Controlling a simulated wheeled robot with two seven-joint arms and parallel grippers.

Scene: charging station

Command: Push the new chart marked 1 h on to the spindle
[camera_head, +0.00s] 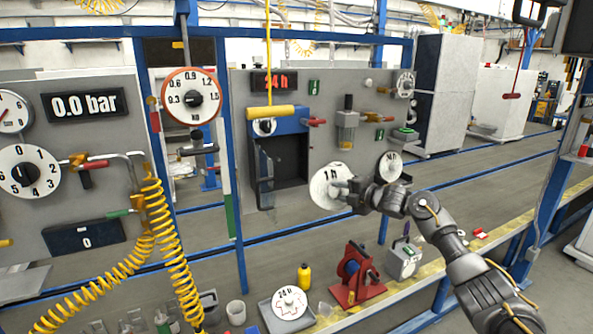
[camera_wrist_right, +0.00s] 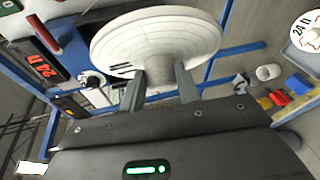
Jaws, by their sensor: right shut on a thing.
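The white round chart marked 1 h (camera_head: 324,190) is held up in the air in front of the grey panel, right of and below the blue recorder box. My right gripper (camera_head: 345,188) is shut on it. In the right wrist view, the fingers (camera_wrist_right: 161,82) grip the hub at the middle of the disc (camera_wrist_right: 150,45). The recorder box (camera_head: 258,160) has its front open and a dark inside; I cannot make out the spindle in it. A red 24 h display (camera_head: 274,82) sits above the box. My left gripper is not in view.
A white disc marked 24 h (camera_head: 289,302) lies on a grey tray (camera_head: 270,318) on the bench. A yellow handle (camera_head: 270,112) hangs before the box's top.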

